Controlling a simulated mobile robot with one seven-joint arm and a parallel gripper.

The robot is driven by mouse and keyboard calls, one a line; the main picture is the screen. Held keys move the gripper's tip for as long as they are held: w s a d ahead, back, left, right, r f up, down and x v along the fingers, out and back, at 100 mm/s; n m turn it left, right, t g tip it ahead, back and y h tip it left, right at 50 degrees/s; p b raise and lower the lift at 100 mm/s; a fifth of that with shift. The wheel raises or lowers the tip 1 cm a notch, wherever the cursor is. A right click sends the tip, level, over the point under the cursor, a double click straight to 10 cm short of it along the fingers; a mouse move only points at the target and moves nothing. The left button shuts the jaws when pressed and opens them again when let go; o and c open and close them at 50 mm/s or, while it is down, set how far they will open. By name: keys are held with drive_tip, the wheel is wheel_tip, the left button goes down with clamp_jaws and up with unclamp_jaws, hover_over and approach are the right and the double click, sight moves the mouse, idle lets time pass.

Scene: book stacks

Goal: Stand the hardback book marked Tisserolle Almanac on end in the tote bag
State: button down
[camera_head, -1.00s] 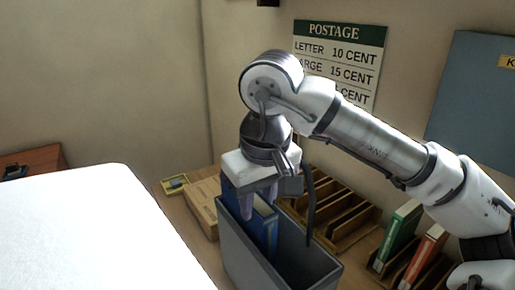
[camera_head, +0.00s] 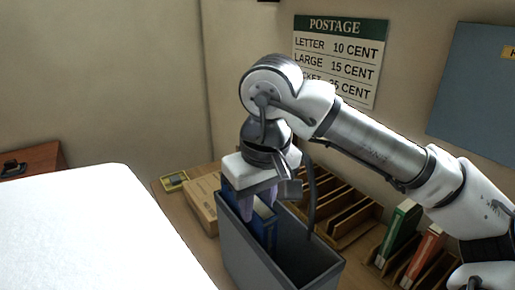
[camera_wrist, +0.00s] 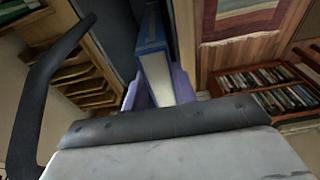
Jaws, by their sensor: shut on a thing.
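The blue hardback book (camera_head: 264,226) is upright, its lower part inside the grey tote bag (camera_head: 243,257). I cannot read its title. My gripper (camera_head: 258,203) points down over the bag's far left end and is shut on the book's upper part. In the wrist view the blue book (camera_wrist: 154,60) shows its pale page edges between my pale purple fingers (camera_wrist: 157,92). The bag's dark strap handle (camera_head: 312,190) arches up just right of my gripper. The bag's floor and the book's bottom end are hidden.
Wooden slotted racks (camera_head: 345,212) stand behind and right, with a green book (camera_head: 399,230) and a red book (camera_head: 423,254). A white surface (camera_head: 90,230) fills the left front.

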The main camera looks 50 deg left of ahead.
drive_tip(key=shift+f+b, duration=0.35)
drive_tip(key=shift+f, duration=0.25)
drive_tip(key=c, duration=1.1)
unclamp_jaws()
drive_tip(key=shift+o, duration=0.2)
drive_tip(key=shift+r+p, duration=3.1)
drive_tip(key=shift+r, duration=0.95)
drive_tip(key=shift+f, duration=0.1)
